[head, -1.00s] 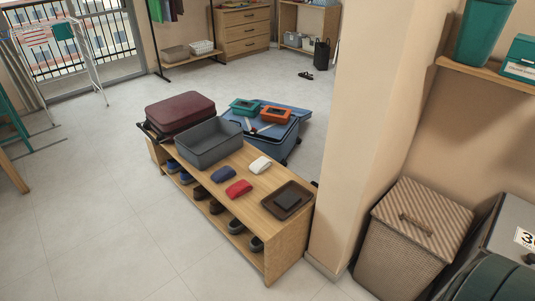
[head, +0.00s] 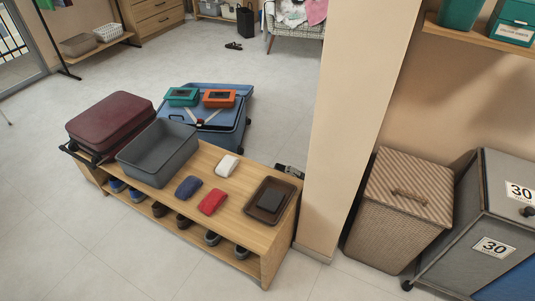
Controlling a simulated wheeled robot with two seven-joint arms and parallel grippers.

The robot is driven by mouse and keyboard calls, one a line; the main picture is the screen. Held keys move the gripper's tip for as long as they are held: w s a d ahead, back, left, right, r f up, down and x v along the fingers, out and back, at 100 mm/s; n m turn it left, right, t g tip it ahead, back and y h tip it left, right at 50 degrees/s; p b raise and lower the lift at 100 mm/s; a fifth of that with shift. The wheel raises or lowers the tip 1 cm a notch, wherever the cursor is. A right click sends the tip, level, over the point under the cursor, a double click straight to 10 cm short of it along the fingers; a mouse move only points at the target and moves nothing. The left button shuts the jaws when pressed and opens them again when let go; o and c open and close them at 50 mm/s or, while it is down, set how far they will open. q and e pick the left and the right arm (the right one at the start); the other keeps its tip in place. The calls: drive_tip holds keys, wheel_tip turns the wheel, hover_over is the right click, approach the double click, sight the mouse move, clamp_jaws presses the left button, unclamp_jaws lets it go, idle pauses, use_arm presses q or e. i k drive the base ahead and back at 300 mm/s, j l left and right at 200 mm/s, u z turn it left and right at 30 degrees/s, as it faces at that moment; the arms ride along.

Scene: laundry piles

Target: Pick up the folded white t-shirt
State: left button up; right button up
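The folded white t-shirt (head: 227,165) is a small white bundle on top of the wooden shoe bench (head: 237,212). It lies near the bench's back edge, between the grey bin and the brown tray. A folded red cloth (head: 212,201) and a folded navy cloth (head: 188,187) lie in front of it, apart from it. Neither of my grippers shows in the head view.
A grey open bin (head: 155,154) and a maroon suitcase (head: 110,124) stand left of the cloths. A brown tray (head: 260,214) holds a dark item. A beige pillar (head: 350,120) and wicker hamper (head: 401,210) stand right. Floor in front is clear.

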sight(225, 168)
drive_tip(key=i+j+z, duration=0.15)
drive_tip(key=j+z, duration=0.25)
drive_tip(key=i+j+z, duration=0.1)
drive_tip(key=j+z, duration=1.05)
drive_tip(key=j, duration=0.35)
